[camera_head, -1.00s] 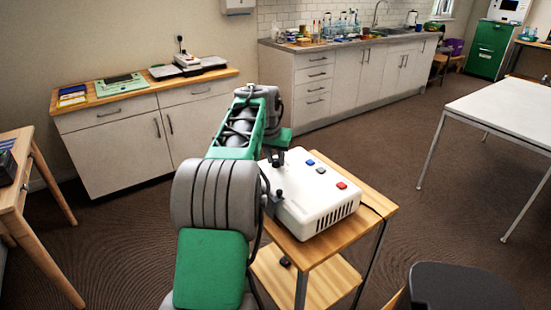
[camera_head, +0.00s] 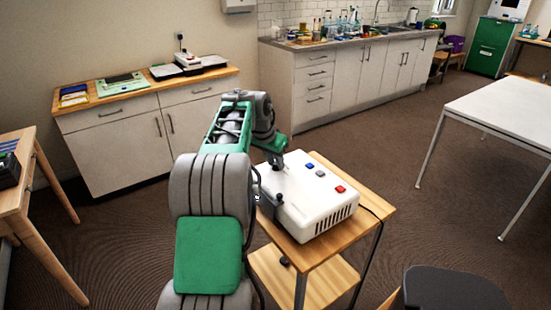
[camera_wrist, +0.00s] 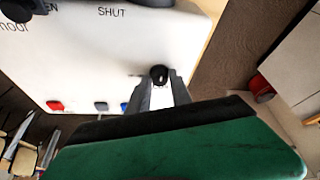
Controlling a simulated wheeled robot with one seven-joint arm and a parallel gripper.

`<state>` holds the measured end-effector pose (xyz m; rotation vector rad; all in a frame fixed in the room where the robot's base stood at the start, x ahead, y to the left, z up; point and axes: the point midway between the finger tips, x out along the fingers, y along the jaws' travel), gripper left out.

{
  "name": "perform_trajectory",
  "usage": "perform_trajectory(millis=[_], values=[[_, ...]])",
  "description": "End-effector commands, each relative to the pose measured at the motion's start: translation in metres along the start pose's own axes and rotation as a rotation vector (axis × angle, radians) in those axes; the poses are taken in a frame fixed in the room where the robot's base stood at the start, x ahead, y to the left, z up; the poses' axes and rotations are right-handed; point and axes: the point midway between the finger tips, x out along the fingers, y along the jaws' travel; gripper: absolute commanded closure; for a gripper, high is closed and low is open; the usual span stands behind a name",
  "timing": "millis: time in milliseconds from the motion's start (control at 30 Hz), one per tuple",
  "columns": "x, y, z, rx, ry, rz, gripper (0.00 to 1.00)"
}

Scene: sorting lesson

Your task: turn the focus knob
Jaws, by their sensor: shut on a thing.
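The white projector-like box (camera_head: 318,218) stands on a small wooden table. The focus knob (camera_wrist: 158,73), small, round and black, shows in the wrist view on the box's top; no label for it can be read. My gripper (camera_wrist: 161,80) has a finger on either side of the knob and is shut on it. In the head view my gripper (camera_head: 278,164) is at the box's far left corner, where the arm hides the knob.
Blue (camera_head: 309,166), grey (camera_head: 320,173) and red (camera_head: 340,189) buttons are on the box. A black lever (camera_head: 279,199) is on its near left side. The wrist view shows "SHUT" lettering by another dark part (camera_wrist: 152,2). A white table (camera_head: 510,110) stands right, with open floor between.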

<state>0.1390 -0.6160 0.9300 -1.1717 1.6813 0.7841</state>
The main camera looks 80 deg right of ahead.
Motion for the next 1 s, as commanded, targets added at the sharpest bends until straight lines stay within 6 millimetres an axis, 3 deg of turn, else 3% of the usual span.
perform_trajectory(millis=[67, 100, 333, 667, 1000], values=[[0.000, 0.000, 0.000, -0.001, 0.001, -0.001, 1.00], [0.000, 0.000, 0.000, -0.001, 0.001, -0.001, 0.74], [0.000, 0.000, 0.000, -0.002, 0.001, -0.001, 0.55], [-0.007, 0.000, -0.001, -0.001, 0.003, -0.002, 0.53], [-0.070, 0.000, -0.001, -0.003, 0.002, -0.002, 0.53]])
